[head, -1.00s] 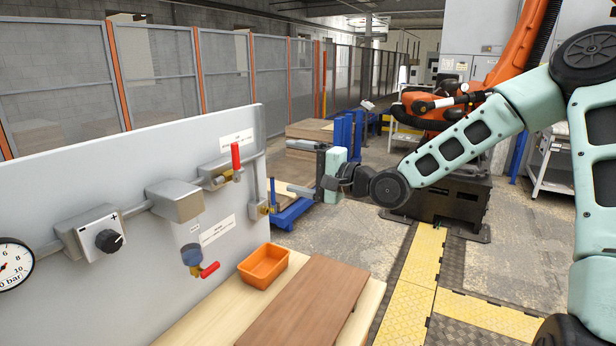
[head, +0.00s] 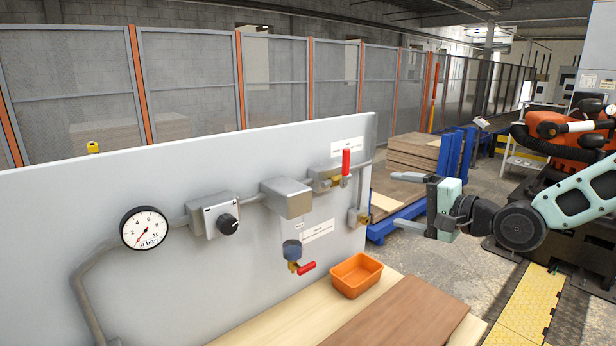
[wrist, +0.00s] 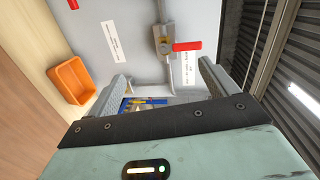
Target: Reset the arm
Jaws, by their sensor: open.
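My gripper (head: 412,202) is open and empty at the right of the head view. It is held in the air to the right of the grey panel (head: 90,215), with its two fingers pointing left. In the wrist view, my gripper (wrist: 165,90) shows its two fingers spread apart. Between and beyond them are the panel's pipe and the upper valve with a red handle (wrist: 187,46). My mint-green arm reaches in from the right edge of the head view.
The panel carries a gauge (head: 144,228), a black knob (head: 228,223) and a lower red-handled valve (head: 302,267). An orange bin (head: 356,274) stands on the wooden table (head: 272,328) beside a brown board (head: 405,315). Stacked boards (head: 412,152) and an orange robot (head: 545,135) are behind.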

